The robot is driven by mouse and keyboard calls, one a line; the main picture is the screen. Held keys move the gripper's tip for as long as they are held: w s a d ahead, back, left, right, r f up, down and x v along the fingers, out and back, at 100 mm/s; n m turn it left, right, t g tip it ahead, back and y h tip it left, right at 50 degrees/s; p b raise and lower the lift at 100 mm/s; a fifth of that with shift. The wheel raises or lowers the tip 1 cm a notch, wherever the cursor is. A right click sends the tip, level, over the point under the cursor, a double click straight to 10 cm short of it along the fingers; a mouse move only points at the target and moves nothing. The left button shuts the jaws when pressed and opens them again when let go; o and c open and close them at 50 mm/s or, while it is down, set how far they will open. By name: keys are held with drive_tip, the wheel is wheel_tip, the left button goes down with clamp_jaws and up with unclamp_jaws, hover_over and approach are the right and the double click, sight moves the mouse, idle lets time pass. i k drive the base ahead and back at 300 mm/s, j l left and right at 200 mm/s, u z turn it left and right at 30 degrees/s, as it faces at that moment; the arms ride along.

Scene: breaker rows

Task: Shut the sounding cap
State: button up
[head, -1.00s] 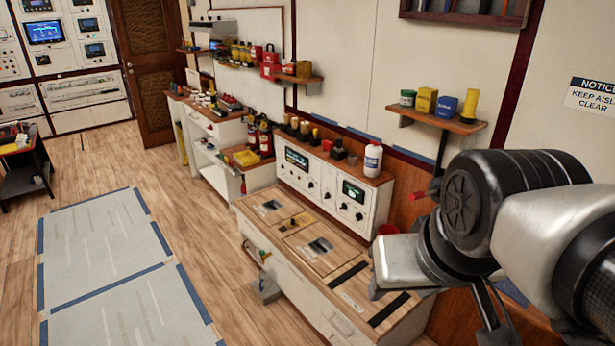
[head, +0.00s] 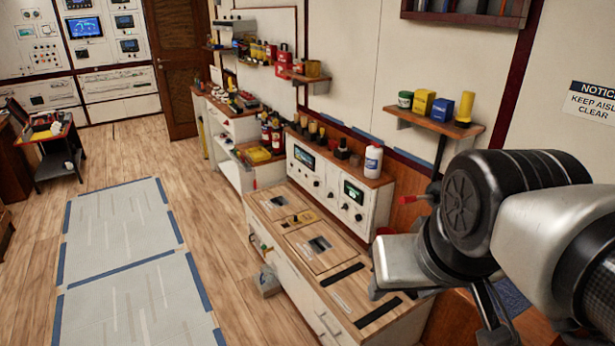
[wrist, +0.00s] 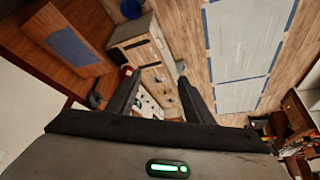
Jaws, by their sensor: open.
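I cannot make out a sounding cap for certain in either view. A wooden-topped bench (head: 375,318) with inset plates and black strips stands left of my arm in the head view. In the head view my arm fills the right side and the fingertips do not show clearly.
A white instrument panel (head: 325,185) stands along the back of the bench, with a white bottle (head: 373,158) on top. A wall shelf (head: 440,119) holds cans and boxes. A dark cart (head: 55,155) stands far left. The taped grey floor mat (head: 120,225) is clear.

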sight(295, 220)
drive_tip(key=i+j+u, duration=0.35)
drive_tip(key=i, duration=0.15)
drive_tip(key=i+j+u, duration=0.2)
drive_tip(key=i+u, duration=0.15)
drive_tip(key=i, duration=0.2)
drive_tip(key=i+u, duration=0.35)
drive_tip(key=i, duration=0.2)
drive_tip(key=i+z, duration=0.3)
drive_tip(key=i+j+z, duration=0.3)
drive_tip(key=i, duration=0.2)
drive_tip(key=i+j+z, duration=0.6)
drive_tip(key=z, duration=0.25)
drive_tip(key=i+j+z, duration=0.45)
drive_tip(key=k+l, duration=0.05)
drive_tip(key=k, duration=0.05)
